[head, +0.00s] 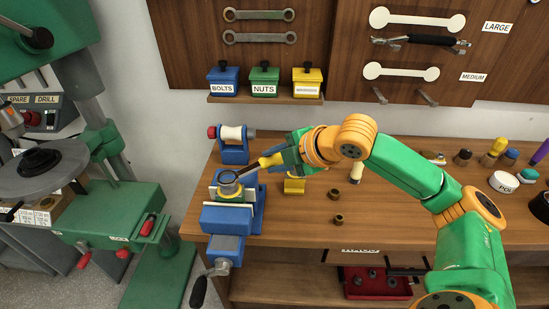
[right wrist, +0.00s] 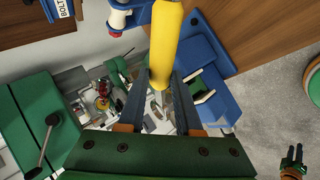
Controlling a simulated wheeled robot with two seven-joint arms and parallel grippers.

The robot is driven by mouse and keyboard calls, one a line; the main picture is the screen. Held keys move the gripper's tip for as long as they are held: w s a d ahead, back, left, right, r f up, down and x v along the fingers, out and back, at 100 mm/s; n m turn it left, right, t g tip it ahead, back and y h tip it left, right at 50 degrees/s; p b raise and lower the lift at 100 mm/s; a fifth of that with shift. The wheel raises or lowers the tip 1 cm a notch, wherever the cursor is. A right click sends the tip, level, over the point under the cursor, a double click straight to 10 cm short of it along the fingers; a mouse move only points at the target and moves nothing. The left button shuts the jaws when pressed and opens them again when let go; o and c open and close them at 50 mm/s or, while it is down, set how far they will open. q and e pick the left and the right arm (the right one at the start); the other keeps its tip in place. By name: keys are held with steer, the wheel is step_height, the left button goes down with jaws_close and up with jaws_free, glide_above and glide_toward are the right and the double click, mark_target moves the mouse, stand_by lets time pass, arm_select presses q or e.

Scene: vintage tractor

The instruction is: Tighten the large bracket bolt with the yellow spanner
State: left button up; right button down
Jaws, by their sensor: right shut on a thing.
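My right gripper (head: 290,153) is shut on the yellow handle of the spanner (head: 270,161). In the right wrist view the yellow handle (right wrist: 166,45) runs between my two fingers (right wrist: 155,110). The spanner points left and slightly down in the head view, toward a grey round part (head: 229,182) in the blue vise (head: 229,217), which appears to hold the bracket bolt. The spanner's metal end is at the right side of this part. I cannot tell whether it sits on the bolt. My left gripper is not in the head view.
A blue stand with a white roller (head: 232,140) is just behind the vise. A small yellow block (head: 294,186) and two brown nuts (head: 335,194) lie on the wooden bench (head: 290,225). The green drill press (head: 110,210) stands left. Bins (head: 264,82) sit on the shelf behind.

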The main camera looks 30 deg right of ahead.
steer(key=shift+f+b, duration=0.75)
steer(key=shift+f, duration=0.3)
stand_by(0.7)
steer(key=c, duration=1.2)
jaws_free()
jaws_close()
steer(key=shift+s+a+m+h, duration=0.45)
steer(key=shift+s+m+h, duration=0.4)
steer(key=shift+m, duration=0.2)
steer(key=shift+s+a+m+h, duration=0.5)
steer(key=shift+s+m+h, duration=0.25)
steer(key=shift+m+h, duration=0.3)
steer(key=shift+s+a+m+h, duration=0.45)
steer(key=shift+s+m+h, duration=0.35)
steer(key=shift+m, duration=0.3)
